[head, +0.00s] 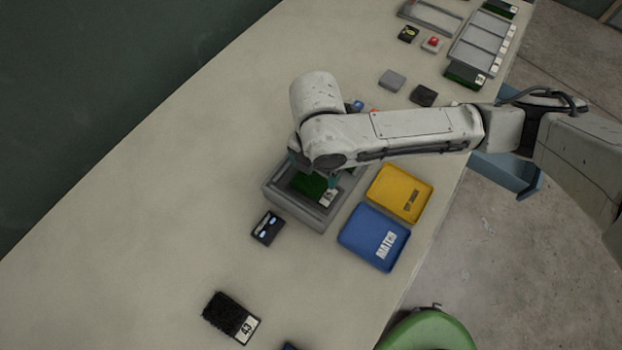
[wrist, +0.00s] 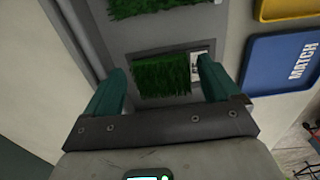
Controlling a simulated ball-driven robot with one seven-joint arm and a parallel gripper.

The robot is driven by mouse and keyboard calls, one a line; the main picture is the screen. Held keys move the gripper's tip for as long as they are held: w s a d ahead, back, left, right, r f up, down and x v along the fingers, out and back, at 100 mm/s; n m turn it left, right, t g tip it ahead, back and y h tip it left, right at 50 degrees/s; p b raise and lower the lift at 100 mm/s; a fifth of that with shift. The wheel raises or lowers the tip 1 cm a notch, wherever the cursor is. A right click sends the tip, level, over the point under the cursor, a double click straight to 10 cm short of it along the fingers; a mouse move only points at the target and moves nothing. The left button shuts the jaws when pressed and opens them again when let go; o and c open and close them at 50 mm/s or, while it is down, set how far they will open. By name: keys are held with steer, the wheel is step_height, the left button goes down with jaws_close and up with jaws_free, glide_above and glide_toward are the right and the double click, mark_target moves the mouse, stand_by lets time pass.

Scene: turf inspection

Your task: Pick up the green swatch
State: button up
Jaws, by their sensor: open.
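A green swatch (head: 308,184) of turf with a white label at one end lies in a grey box (head: 318,222) in the head view. In the wrist view, a green swatch (wrist: 160,76) with a pale label lies between my fingers, in a recess of the grey box (wrist: 168,36). My gripper (head: 313,170) is over the box, pointing down, its teal fingers partly hidden by my arm. In the wrist view my gripper (wrist: 160,68) is open, one finger off each end of the swatch. Another green patch (wrist: 145,6) shows at the top edge.
A blue tray marked MATCH (head: 365,245) and a yellow tray (head: 395,188) stand right of the box. A small black device (head: 267,229) is beside it. A dark swatch labelled 43 (head: 226,313) lies near the front. The table's left side is clear.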

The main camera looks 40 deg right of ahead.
steer(key=shift+f, duration=0.65)
steer(key=shift+c, duration=0.4)
steer(key=c, duration=0.8)
steer(key=shift+r, duration=0.15)
